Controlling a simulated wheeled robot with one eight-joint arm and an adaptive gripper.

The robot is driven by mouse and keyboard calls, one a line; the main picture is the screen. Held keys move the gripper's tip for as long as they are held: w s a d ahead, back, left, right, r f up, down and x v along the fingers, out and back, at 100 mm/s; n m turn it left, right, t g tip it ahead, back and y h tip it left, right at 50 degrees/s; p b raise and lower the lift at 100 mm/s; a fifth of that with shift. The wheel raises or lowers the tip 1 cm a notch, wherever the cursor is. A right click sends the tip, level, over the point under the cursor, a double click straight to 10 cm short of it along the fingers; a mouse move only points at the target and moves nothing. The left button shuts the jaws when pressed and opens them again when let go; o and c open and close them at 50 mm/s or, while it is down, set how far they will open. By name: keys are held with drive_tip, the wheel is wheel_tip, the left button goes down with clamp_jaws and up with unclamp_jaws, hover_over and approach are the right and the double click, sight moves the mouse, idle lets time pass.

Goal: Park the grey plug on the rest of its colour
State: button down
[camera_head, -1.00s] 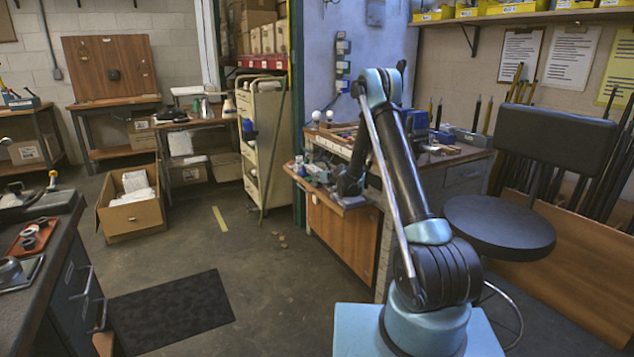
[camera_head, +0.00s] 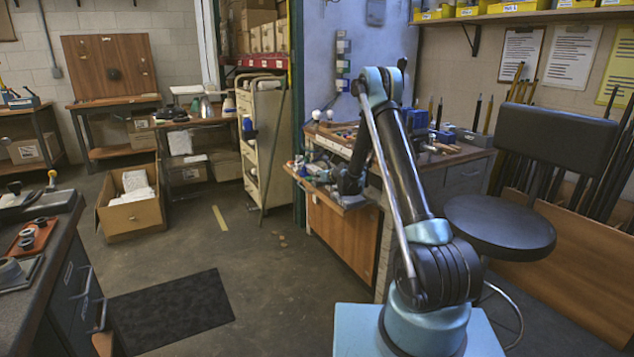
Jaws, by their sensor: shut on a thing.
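My gripper (camera_head: 346,181) shows small and dark behind my upright arm, low over the front ledge (camera_head: 355,201) of the wooden bench. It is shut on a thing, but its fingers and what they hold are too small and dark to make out. I cannot pick out the grey plug with certainty. Small blue, white and reddish parts (camera_head: 322,173) lie on the ledge left of my gripper. I cannot tell which of them is a rest, or which is grey. My arm hides part of the ledge and bench top.
The wooden bench (camera_head: 342,240) carries tools and small boxes. A black stool (camera_head: 498,222) stands close on the right. A cream trolley (camera_head: 264,140) stands behind left. A dark cabinet (camera_head: 60,262) with a red tray (camera_head: 47,232) is at the left.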

drive_tip(key=shift+w+f, duration=0.1)
idle(0.9)
drive_tip(key=shift+r, duration=0.7)
drive_tip(key=shift+r, duration=1.5)
drive_tip(key=shift+s, duration=0.2)
